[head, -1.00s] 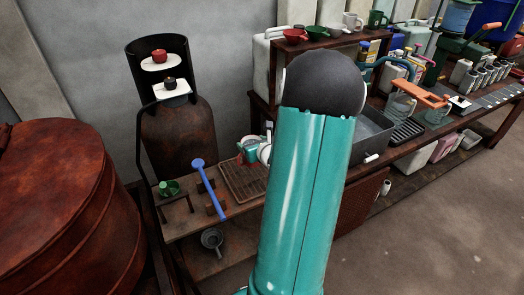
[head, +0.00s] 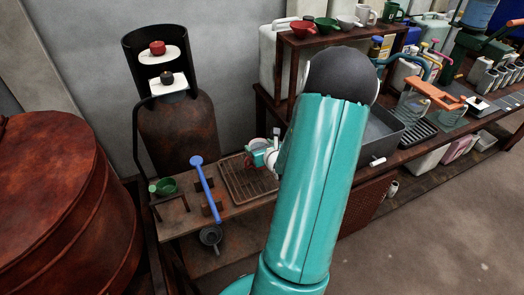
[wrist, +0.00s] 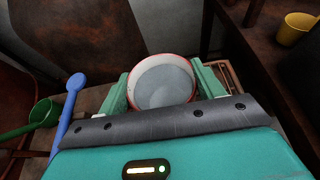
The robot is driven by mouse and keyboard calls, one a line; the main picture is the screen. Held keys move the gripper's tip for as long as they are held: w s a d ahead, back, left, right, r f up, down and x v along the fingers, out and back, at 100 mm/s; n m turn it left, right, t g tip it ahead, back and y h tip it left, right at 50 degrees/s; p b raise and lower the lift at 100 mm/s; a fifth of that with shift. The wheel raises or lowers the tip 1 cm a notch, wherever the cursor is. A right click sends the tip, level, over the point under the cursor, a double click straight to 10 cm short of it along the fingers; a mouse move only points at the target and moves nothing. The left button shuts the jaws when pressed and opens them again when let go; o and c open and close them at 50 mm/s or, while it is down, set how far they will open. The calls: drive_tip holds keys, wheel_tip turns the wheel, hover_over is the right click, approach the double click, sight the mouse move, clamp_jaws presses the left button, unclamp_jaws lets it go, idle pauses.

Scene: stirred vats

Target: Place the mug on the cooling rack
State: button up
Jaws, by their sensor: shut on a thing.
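The mug is pale with a red rim. In the wrist view the mug (wrist: 163,84) sits between the two green fingers of my gripper (wrist: 161,86), its round grey-looking opening or face toward the camera. In the head view the mug (head: 258,145) is small and partly hidden by my gripper (head: 263,156). My gripper is shut on it. The cooling rack (head: 244,184) is a brown wire grid on the low bench; the mug shows at its far edge, apparently above it. A bit of the rack (wrist: 231,74) shows right of the gripper in the wrist view.
A blue long-handled tool (head: 205,190) and a green cup-like vessel (head: 165,186) lie left of the rack. A shelf (head: 318,42) with several cups stands behind my arm. A grey basin (head: 383,132) is to the right. A rusty vat (head: 60,210) is at left.

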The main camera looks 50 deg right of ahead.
drive_tip(key=shift+w+d+f, duration=0.1)
drive_tip(key=shift+d+f, duration=0.05)
drive_tip(key=shift+f, duration=0.15)
drive_tip(key=f, duration=0.3)
drive_tip(key=shift+d+f, duration=0.1)
drive_tip(key=shift+d, duration=0.15)
drive_tip(key=shift+a+r, duration=0.2)
drive_tip(key=shift+a, duration=0.05)
drive_tip(key=shift+d+f, duration=0.15)
drive_tip(key=shift+f, duration=0.1)
drive_tip(key=o, duration=1.8)
drive_tip(key=shift+f, duration=0.1)
